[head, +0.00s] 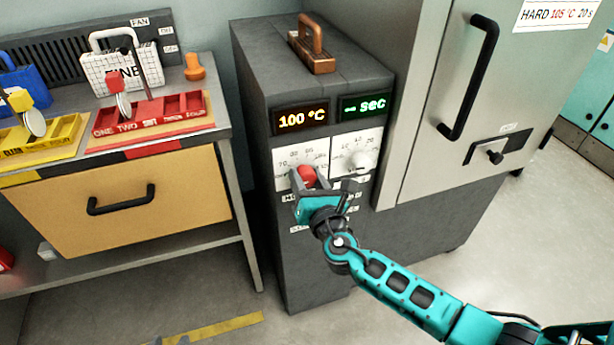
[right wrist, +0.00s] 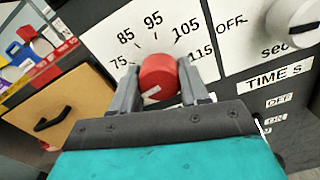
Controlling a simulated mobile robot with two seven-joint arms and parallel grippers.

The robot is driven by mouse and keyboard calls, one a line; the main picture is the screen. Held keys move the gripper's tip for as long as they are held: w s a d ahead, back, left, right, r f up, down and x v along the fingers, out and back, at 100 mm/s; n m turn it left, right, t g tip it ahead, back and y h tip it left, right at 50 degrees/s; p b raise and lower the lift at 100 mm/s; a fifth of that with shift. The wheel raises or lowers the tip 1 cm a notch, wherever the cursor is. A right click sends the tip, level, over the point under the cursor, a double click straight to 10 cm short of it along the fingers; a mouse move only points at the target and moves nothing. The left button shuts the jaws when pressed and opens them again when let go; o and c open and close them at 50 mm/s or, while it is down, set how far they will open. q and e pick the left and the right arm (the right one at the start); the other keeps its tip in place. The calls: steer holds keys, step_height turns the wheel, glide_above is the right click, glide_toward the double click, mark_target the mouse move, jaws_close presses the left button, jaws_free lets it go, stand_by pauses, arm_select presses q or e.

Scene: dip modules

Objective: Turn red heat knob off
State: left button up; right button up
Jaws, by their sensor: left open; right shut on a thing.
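The red heat knob (head: 307,174) is on the white dial plate at the front of the dark grey cabinet. My right gripper (head: 308,182) reaches it from the front and is shut on it. In the right wrist view the red knob (right wrist: 159,74) sits between the two grey fingers, with a white mark low on its face. The lit display (head: 302,119) above reads 100 °C.
A white time knob (head: 362,161) is just right of the red one, under a green display (head: 364,106). A brown handle (head: 311,45) stands on the cabinet top. A bench with trays (head: 150,122) is left. A large door with a black handle (head: 470,78) is right.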

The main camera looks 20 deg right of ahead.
steer(key=shift+s+a+f, duration=0.1)
steer(key=shift+a+f, duration=0.1)
steer(key=shift+f, duration=0.05)
stand_by(0.3)
steer(key=o, duration=0.8)
steer(key=shift+o, duration=1.2)
steer(key=shift+d+r, duration=0.1)
steer(key=s, duration=1.2)
steer(key=shift+s+d, duration=0.25)
steer(key=shift+s, duration=0.15)
